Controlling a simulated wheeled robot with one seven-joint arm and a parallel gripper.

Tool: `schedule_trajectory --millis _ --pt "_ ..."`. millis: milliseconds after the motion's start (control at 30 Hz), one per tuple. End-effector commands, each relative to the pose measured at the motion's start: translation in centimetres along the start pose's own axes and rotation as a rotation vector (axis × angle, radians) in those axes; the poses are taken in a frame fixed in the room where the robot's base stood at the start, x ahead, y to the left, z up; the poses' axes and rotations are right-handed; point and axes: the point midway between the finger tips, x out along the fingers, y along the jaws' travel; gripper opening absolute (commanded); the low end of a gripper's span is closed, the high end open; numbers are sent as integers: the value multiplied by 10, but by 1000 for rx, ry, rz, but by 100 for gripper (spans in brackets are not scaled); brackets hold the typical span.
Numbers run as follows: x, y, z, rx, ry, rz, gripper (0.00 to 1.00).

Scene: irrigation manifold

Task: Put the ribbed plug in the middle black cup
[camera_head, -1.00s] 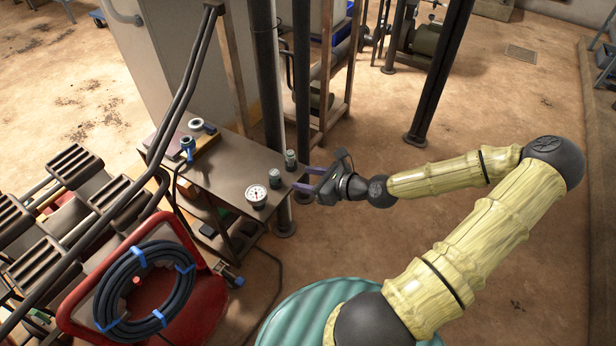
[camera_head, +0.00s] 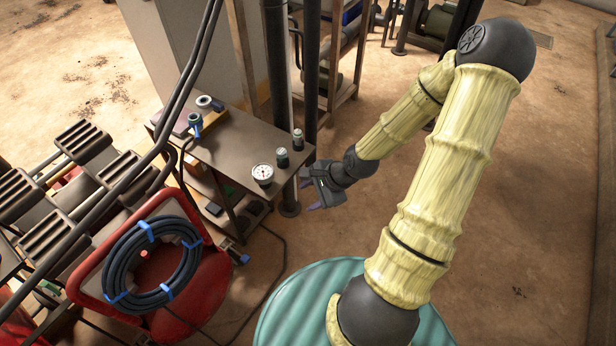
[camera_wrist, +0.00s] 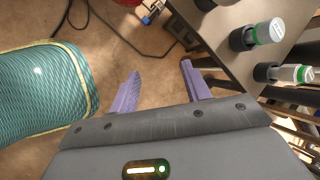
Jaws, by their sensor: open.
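Two small cylinders with green bands stand upright in black cups at the right end of the dark table (camera_head: 225,150). One (camera_head: 282,157) is nearer the gauge and the other (camera_head: 298,138) is farther back. They also show in the wrist view, one at the upper right (camera_wrist: 262,34) and one below it (camera_wrist: 293,74). I cannot tell which, if either, is the ribbed plug. A round white gauge (camera_head: 262,175) stands in line with them at the near edge. My gripper (camera_wrist: 160,68) is open and empty, its purple fingers apart, beside and off the table's right corner.
A blue fitting (camera_head: 195,122) and a ring-shaped fitting (camera_head: 206,103) sit at the table's left end. A dark post (camera_head: 311,80) stands behind the right corner. Open floor lies to the right.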

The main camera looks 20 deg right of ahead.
Motion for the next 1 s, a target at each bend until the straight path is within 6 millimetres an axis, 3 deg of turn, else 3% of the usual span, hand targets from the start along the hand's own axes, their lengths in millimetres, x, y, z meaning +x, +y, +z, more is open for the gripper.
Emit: schedule_trajectory --millis 133,367,700,833,1000 --pt "-16 10 3 -326 128 140 48" --pt "-55 8 18 -781 249 308 48" --pt "-120 0 76 -1369 286 421 48" --pt "-133 2 92 -1502 267 423 48" --pt "-136 4 97 -1542 256 425 48"
